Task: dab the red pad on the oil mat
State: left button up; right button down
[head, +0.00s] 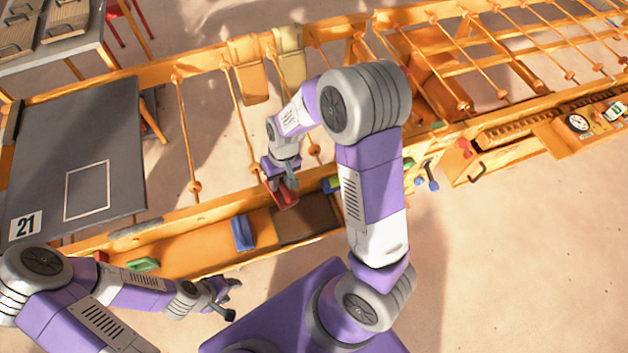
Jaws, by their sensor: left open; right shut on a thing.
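The red pad (286,200) is in the grip of my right gripper (281,184), at the orange bench. A dark brown rectangle (308,219), which looks like the oil mat, lies in the bench top just below and right of the pad. The pad is over or beside its upper left edge; I cannot tell whether they touch. My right arm hides part of the bench to the right. My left gripper (223,297) is open and empty, in front of the bench and away from the pad.
A blue block (243,233) stands on the bench left of the dark rectangle. A green block (142,264) lies further left. A grey panel (85,150) marked 21 is at the left. An orange drawer with a gauge (578,123) is at the right.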

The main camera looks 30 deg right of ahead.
jog(key=f+m, duration=0.1)
jog(key=d+f+m, duration=0.1)
jog(key=f, duration=0.1)
jog(key=d+f+m, duration=0.1)
jog(key=f, duration=0.1)
jog(key=shift+d+m, duration=0.25)
jog(key=shift+m, duration=0.15)
pick_arm(q)
jog(key=shift+w+d+f+b, duration=0.1)
jog(key=shift+w+f+b, duration=0.05)
jog(key=shift+f+b, duration=1.1)
jog(key=shift+w+f+b, duration=0.15)
jog(key=shift+f+b, duration=1.05)
pick_arm(e)
jog(key=shift+s+d+f+m+t+h, duration=0.2)
jog(key=shift+s+d+f+m, duration=0.3)
jog(key=shift+f+m, duration=1.25)
jog(key=shift+s+d+f+m+t+h, duration=0.15)
jog(key=shift+s+d+f+m+t, duration=0.35)
jog(key=shift+f, duration=2.35)
jog(key=shift+s+d+f+m+t+h, duration=0.2)
jog(key=shift+d+f+m, duration=0.5)
jog(key=shift+f+m, duration=1.15)
pick_arm(q)
jog(key=shift+f+b, duration=0.5)
jog(key=shift+b, duration=0.05)
pick_arm(e)
jog(key=shift+s+f+n, duration=0.1)
jog(key=shift+f+n, duration=0.4)
jog(key=shift+f, duration=0.45)
